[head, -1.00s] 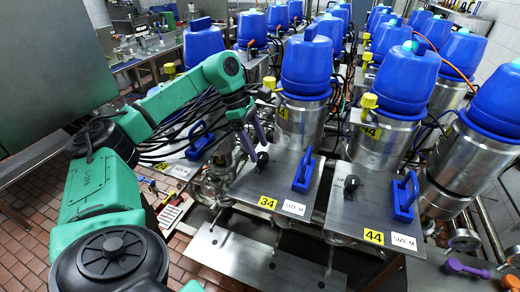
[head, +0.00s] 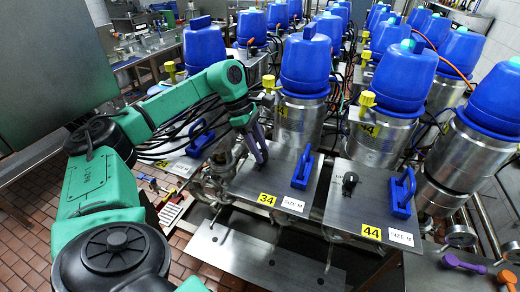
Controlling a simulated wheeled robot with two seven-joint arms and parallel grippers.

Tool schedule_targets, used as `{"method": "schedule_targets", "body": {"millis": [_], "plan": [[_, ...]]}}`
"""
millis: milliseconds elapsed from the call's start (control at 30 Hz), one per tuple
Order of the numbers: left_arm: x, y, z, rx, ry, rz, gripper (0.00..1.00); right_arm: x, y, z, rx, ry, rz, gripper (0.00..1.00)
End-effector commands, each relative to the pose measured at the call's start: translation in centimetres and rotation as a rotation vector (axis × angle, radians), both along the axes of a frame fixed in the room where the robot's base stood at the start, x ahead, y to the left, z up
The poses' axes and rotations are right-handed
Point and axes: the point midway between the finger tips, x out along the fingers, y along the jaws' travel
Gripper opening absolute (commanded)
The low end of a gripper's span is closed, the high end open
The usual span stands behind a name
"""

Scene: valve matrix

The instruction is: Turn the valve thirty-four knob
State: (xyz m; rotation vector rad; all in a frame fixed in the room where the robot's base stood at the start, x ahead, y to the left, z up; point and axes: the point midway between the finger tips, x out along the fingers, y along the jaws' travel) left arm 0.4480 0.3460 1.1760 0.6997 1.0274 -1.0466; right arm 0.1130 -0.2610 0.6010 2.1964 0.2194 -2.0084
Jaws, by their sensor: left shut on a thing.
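The valve thirty-four plate (head: 247,186) is a metal plate with a yellow "34" label (head: 267,199) at its front edge. A blue handle (head: 302,168) stands on its right part. My left gripper (head: 261,157) reaches down from the left to the plate's upper left, where the small black knob sits. Its purple fingers are shut on the knob and cover nearly all of it, so the knob's angle cannot be read. My right gripper is not in view.
The neighbouring plate "44" (head: 340,205) has its own black knob (head: 350,182) and blue handle (head: 402,193). Metal canisters with blue tops (head: 306,66) rise behind the plates. Cables and pipes crowd the left side. A bare metal shelf (head: 262,258) lies in front.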

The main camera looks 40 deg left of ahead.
Motion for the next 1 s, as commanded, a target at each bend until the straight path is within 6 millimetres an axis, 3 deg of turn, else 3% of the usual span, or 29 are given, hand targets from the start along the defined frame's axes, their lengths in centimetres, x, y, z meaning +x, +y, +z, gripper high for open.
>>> {"method": "schedule_targets", "body": {"millis": [600,1000], "plan": [[-0.3,-0.1,-0.4,0.003,0.001,0.454,0.0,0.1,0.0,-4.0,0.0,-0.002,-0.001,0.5],[-0.4,-0.3,-0.2,0.004,0.003,0.738,0.0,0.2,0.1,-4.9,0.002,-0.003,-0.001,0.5]]}}
